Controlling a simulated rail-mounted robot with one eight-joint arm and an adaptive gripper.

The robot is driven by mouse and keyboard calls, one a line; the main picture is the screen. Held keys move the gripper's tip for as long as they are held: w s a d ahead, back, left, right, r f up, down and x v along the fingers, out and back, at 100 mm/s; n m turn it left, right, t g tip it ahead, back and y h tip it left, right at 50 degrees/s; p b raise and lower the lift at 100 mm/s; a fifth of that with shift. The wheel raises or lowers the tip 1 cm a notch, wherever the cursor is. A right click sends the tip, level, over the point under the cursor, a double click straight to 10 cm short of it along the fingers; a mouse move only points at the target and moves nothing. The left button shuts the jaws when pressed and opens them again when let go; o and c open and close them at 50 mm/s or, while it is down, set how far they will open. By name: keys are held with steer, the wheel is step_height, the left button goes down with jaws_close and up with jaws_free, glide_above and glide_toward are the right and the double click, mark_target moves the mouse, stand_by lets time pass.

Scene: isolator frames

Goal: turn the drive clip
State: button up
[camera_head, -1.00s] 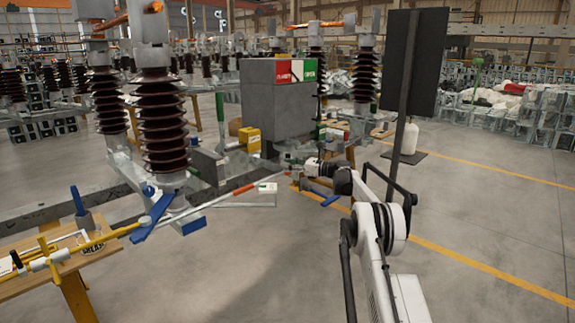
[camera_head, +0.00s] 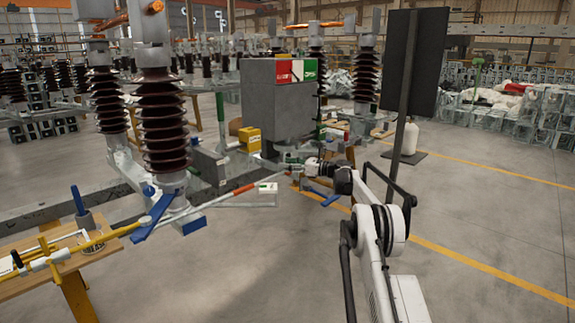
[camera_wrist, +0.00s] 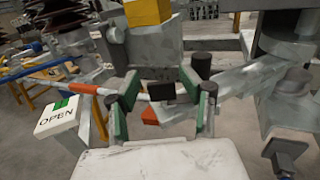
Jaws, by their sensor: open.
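In the wrist view, a pale rod (camera_wrist: 64,84) with an orange-red band (camera_wrist: 84,89) runs from the left to between my fingers. A small dark block (camera_wrist: 161,92) sits at the rod, between the fingers; it may be the drive clip, but I cannot tell for sure. My gripper (camera_wrist: 168,96) is open, with green-padded fingers on either side of the block. I cannot tell whether either finger touches it. An orange-red piece (camera_wrist: 150,116) lies just below the rod. In the head view, my gripper (camera_head: 296,166) is at the rod's right end, below the grey cabinet (camera_head: 277,105), and looks small.
A white box marked OPEN (camera_wrist: 58,118) stands left of my gripper. Metal brackets and bars crowd the right of the wrist view. Brown insulators (camera_head: 164,125) rise at left, and a dark panel on a post (camera_head: 414,62) stands at right. The floor at front right is clear.

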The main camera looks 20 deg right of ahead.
steer(key=v, duration=0.8)
